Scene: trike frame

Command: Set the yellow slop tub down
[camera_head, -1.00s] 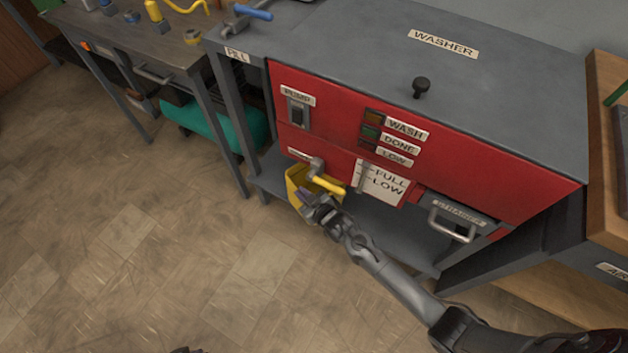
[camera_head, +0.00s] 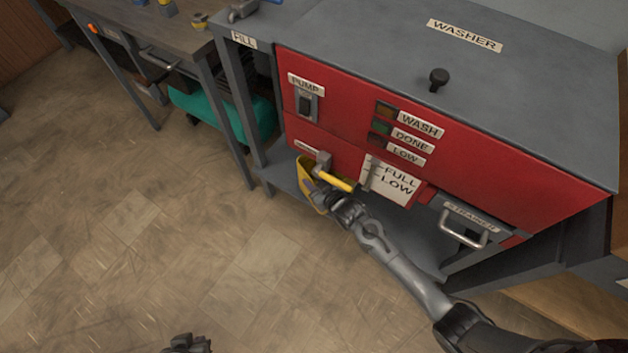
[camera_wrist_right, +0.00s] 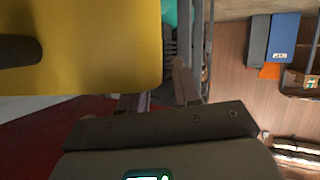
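The yellow slop tub (camera_head: 307,187) is under the tap at the left of the washer's red front, above the lower shelf. Whether it rests on anything is hidden. My right gripper (camera_head: 327,196) is at the tub's near side and covers part of it. In the right wrist view the tub (camera_wrist_right: 95,45) fills the upper left and hides part of one finger. The right gripper's fingers (camera_wrist_right: 160,95) stand apart there, but whether they clamp the tub is unclear. My left gripper (camera_head: 187,345) barely shows at the bottom edge, its fingers indistinct.
A yellow-handled tap (camera_head: 335,181) juts out over the tub. The FULL/LOW gauge (camera_head: 391,180) and the strainer handle (camera_head: 462,233) are to its right. The grey lower shelf (camera_head: 284,172) runs beneath. A teal container (camera_head: 212,113) is under the left bench. The floor (camera_head: 150,240) in front is clear.

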